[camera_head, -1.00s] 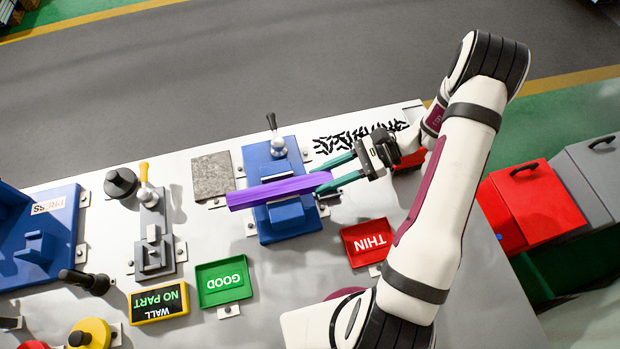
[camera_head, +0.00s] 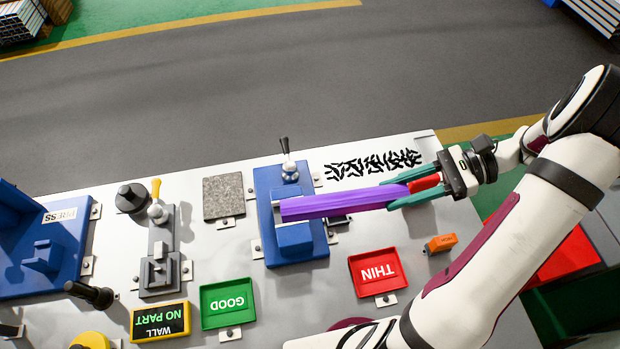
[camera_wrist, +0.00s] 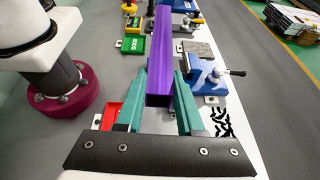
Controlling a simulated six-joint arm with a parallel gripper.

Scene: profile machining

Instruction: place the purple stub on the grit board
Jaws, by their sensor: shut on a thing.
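The purple stub (camera_head: 335,204) is a long bar, held near its right end by my gripper (camera_head: 393,194). My gripper's teal fingers are shut on it, one on each side. The stub reaches left, with its far end over the blue lever fixture (camera_head: 292,252); it looks raised, but I cannot tell the gap exactly. The wrist view shows the stub (camera_wrist: 172,75) pointing away between the fingers. The grit board (camera_head: 223,197) is a grey speckled square left of the blue fixture, bare and apart from the stub. It also shows in the wrist view (camera_wrist: 194,48).
A red THIN tray (camera_head: 358,288), green GOOD tray (camera_head: 228,323) and NO PART block (camera_head: 160,338) stand in front. A grey lever fixture (camera_head: 158,265) stands left of the board. Black shavings (camera_head: 372,163) lie behind the stub. An orange block (camera_head: 440,243) is at right.

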